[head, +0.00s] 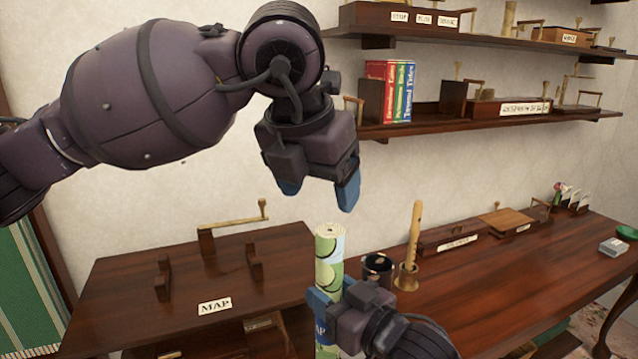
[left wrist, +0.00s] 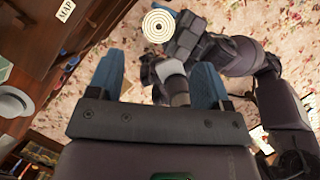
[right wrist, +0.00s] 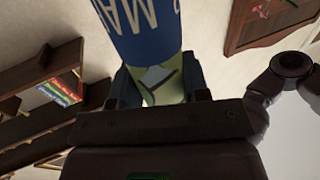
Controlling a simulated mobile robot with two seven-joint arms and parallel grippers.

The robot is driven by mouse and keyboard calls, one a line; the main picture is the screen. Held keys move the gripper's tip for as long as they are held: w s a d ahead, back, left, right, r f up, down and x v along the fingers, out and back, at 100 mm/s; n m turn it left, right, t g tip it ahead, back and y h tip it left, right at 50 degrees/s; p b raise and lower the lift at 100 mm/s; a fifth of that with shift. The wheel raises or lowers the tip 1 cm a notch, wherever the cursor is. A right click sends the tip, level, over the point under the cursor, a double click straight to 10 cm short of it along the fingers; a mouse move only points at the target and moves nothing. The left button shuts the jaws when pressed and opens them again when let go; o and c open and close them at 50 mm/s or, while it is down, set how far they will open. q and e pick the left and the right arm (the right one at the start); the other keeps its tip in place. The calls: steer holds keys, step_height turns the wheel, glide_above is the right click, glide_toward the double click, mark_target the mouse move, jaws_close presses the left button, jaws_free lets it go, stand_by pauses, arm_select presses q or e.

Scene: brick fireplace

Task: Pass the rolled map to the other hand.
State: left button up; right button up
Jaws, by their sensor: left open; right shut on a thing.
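The rolled map (head: 329,262) is a pale roll with green and yellow patches and a blue band lettered MAP. It stands upright in my right gripper (head: 335,312), which is shut around it. In the right wrist view the blue band of the map (right wrist: 148,30) rises from between the fingers. My left gripper (head: 320,190) is open and empty above the map's top end, apart from it, with its blue fingers pointing down. In the left wrist view the map's round end (left wrist: 158,26) shows as a spiral beyond the open fingers (left wrist: 160,85).
A wooden stand labelled MAP (head: 190,275) with two upright cradles is at left. A dark cup (head: 378,268) and a wooden flute in a brass holder (head: 407,277) stand right of the map. Shelves with books (head: 390,92) hang on the wall behind.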

mark_target(335, 245)
arm_select(q)
steer(key=x, duration=1.2)
steer(key=shift+s, duration=0.15)
steer(key=shift+d, duration=0.1)
steer(key=c, duration=0.9)
steer(key=shift+c, duration=0.9)
arm_select(e)
steer(key=o, duration=1.3)
steer(key=shift+o, duration=0.2)
